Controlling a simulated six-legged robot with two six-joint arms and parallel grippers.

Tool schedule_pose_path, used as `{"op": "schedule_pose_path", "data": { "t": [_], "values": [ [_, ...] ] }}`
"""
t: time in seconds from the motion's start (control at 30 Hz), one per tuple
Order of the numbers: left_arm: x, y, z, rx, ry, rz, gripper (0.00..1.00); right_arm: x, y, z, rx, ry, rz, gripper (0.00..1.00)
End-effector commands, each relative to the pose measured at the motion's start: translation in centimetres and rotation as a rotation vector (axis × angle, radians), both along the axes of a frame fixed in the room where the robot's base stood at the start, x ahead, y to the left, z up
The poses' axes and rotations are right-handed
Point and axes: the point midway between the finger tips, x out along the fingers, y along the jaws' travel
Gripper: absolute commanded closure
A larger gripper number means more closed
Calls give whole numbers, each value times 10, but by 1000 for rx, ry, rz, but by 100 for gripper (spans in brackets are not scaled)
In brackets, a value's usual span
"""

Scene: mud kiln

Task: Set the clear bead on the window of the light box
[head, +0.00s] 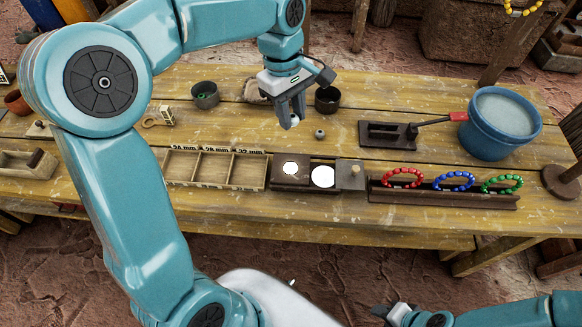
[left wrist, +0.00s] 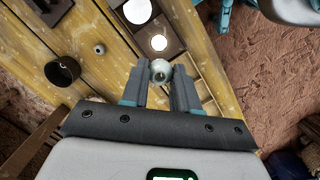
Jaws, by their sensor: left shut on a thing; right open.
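My left gripper (head: 291,120) is shut on the clear bead (head: 295,121), a small pale ball at its fingertips. The left wrist view shows the bead (left wrist: 160,71) between the two fingers (left wrist: 160,80). The gripper is above the table, behind the light box in the head view. The light box (head: 306,186) is a dark wooden box with two bright white round patches, the larger one a window (head: 322,177). The box also shows in the left wrist view (left wrist: 172,22), beyond the fingertips. My right gripper (head: 388,311) is open and low, in front of the table.
A grey bead (head: 320,134) lies on the table near a dark cup (head: 327,99). Left of the box is a sorting tray (head: 214,184); right is a rack (head: 440,197) with red, blue and green bead rings. A blue bucket (head: 499,124) stands at right.

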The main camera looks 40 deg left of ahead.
Motion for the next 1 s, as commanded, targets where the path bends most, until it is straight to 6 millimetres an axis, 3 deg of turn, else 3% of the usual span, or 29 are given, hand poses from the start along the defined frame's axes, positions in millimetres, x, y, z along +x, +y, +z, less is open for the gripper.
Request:
{"op": "schedule_pose_path", "data": {
  "t": [0.2,0.4,0.6,0.8,1.0],
  "values": [
    [-1,1,-68,-1,9,0,99,0,0,-1,0,0,1,57],
    [-1,0,-115,-1,6,2,99,0,0,-1,0,0,1,57],
    [-1,-1,-135,-1,2,4,99,0,0,0,0,0,1,57],
    [-2,-2,-167,0,4,4,99,0,0,1,0,0,1,57],
    [-2,-1,-174,0,0,4,99,0,0,1,0,0,1,57]
  ]
}}
